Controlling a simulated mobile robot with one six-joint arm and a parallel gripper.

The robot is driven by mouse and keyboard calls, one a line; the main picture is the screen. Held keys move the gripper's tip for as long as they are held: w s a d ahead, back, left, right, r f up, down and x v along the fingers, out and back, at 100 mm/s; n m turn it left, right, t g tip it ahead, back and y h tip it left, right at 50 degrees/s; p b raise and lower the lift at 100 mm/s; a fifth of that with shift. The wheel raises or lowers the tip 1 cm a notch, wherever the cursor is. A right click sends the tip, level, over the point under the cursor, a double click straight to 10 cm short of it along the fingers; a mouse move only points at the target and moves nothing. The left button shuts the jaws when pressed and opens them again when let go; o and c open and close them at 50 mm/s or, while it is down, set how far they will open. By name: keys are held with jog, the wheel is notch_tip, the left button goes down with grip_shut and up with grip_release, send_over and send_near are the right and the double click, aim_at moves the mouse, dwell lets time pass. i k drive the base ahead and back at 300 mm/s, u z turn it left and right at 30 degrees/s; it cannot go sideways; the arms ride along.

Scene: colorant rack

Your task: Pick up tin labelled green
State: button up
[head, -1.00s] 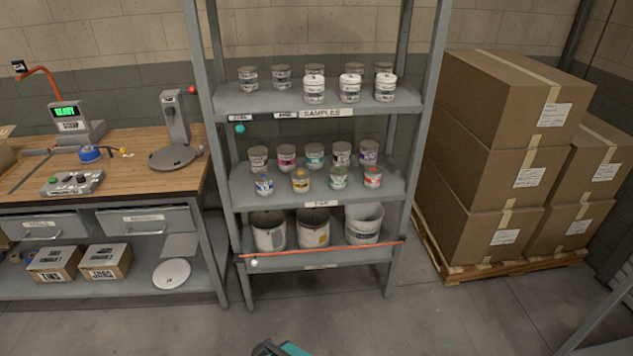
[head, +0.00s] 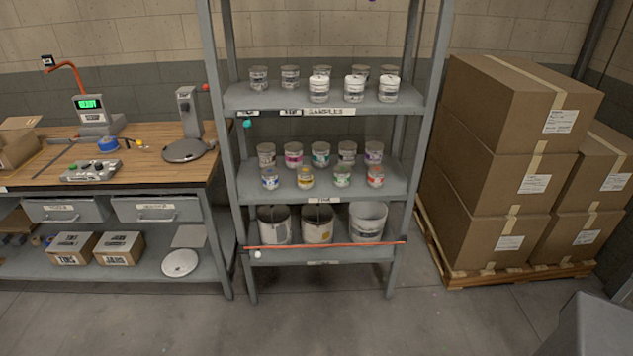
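A small tin with a green label (head: 342,176) stands in the front row of the middle shelf, between a tin with a yellow label (head: 306,178) and one with a red-orange label (head: 375,176). A teal-labelled tin (head: 320,154) stands in the row behind it. The lettering on the labels is too small to read. My gripper is not in view.
The grey shelf rack (head: 240,196) holds white tins above and large buckets (head: 368,221) below, behind an orange bar (head: 330,245). A workbench (head: 110,160) stands left, stacked cartons (head: 490,160) on a pallet right. The floor in front is clear.

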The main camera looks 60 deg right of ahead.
aim_at(342, 173)
jog(key=u, duration=0.4)
jog(key=k, duration=0.3)
jog(key=u, duration=2.5)
jog(key=k, duration=2.15)
jog(key=z, duration=0.1)
